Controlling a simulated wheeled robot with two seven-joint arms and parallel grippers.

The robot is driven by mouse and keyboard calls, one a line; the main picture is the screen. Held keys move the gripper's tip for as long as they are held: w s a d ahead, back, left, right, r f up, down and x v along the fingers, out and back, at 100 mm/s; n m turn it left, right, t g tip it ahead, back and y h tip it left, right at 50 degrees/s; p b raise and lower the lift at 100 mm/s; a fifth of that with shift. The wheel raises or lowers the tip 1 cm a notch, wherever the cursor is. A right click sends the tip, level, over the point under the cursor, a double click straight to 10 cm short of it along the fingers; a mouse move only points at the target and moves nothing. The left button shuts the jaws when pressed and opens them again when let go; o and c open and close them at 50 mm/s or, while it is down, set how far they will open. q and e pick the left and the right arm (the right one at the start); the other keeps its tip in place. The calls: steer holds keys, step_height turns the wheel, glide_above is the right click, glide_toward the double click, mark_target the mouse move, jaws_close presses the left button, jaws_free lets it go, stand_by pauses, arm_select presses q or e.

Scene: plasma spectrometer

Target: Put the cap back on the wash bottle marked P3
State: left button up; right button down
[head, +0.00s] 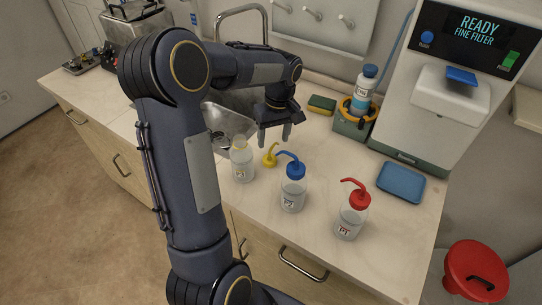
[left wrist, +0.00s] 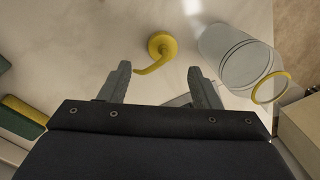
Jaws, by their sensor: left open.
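The P3 wash bottle (head: 242,165) stands upright and uncapped on the counter, with a yellow ring at its neck. In the left wrist view the clear bottle (left wrist: 232,55) is at the upper right. Its yellow cap with a curved spout (head: 269,158) lies on the counter just right of the bottle. In the left wrist view the cap (left wrist: 163,43) is beyond the fingertips, its spout pointing toward the gap between them. My left gripper (head: 273,134) is open and empty, above and behind the cap. My right gripper is not in view.
The blue-capped P2 bottle (head: 292,190) stands right of the cap, and the red-capped P1 bottle (head: 351,215) farther right. A sink (head: 228,120) lies behind. A sponge (head: 322,104), a held bottle (head: 363,92), the spectrometer (head: 450,100) and a blue tray (head: 401,183) occupy the back and right.

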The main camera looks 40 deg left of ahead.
mark_target(270, 152)
arm_select(q)
steer(key=shift+s+f, duration=0.1)
steer(key=shift+f, duration=0.6)
steer(key=shift+f, duration=0.1)
steer(key=f, duration=0.3)
steer(key=s+f+p, duration=0.1)
steer(key=f, duration=0.1)
steer(key=shift+a, duration=0.25)
steer(key=c, duration=0.9)
